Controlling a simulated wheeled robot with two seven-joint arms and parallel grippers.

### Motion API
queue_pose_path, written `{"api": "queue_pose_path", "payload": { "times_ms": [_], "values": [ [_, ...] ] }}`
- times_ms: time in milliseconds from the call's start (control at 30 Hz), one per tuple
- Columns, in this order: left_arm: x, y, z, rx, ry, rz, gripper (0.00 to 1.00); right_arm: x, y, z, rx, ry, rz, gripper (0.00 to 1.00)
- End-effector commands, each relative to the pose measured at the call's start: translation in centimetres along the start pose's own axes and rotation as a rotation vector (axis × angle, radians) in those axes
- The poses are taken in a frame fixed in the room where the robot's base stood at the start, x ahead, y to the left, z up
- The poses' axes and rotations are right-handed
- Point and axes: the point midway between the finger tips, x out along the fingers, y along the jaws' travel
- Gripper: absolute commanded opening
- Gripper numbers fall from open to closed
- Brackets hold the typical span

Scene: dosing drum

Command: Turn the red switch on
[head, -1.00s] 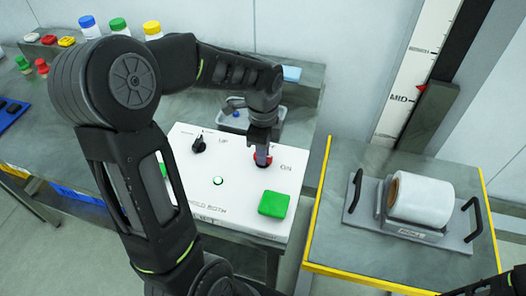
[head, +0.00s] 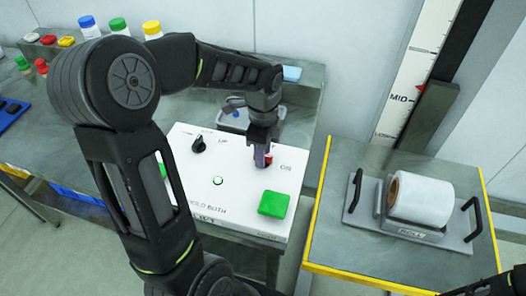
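The red switch (head: 268,161) is on the white panel (head: 237,205), left of the "ON" marking. Only a small red part of it shows; the rest is hidden behind my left gripper. My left gripper (head: 260,160) points down over the switch, with its fingertips at or very close to it. The fingers are seen nearly edge-on, so I cannot tell whether they are open or shut, or whether they touch the switch. Only a dark part of my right arm shows in the bottom right corner; its gripper cannot be made out.
The panel also has a black knob (head: 198,145), a small round button (head: 218,181) and a green block (head: 274,203). A grey tray (head: 240,122) is behind it. To the right, a white roll (head: 424,199) sits on a handled plate on a yellow-edged table (head: 330,240).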

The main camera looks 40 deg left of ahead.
Motion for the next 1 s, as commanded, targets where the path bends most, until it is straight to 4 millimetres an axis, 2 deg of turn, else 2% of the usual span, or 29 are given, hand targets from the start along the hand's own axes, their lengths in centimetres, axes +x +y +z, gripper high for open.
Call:
{"api": "queue_pose_path", "payload": {
  "times_ms": [167, 500, 633, 1000],
  "values": [
    [-1.7, -0.2, -0.1, 0.001, 0.001, -0.006, 0.35, 0.2, 0.1, 0.0, 0.0, 0.001, -0.001, 0.36],
    [-6.9, -0.1, 0.0, 0.001, 0.001, -0.006, 0.35, 0.7, 0.2, -0.1, -0.002, 0.002, -0.003, 0.36],
    [-7.6, -0.1, 0.0, 0.001, 0.001, -0.003, 0.35, 0.7, 0.2, -0.1, -0.002, 0.002, -0.003, 0.36],
    [-7.7, 0.0, 0.0, 0.001, 0.001, -0.002, 0.35, 0.7, 0.2, -0.1, -0.002, 0.002, -0.003, 0.36]
  ]
}}
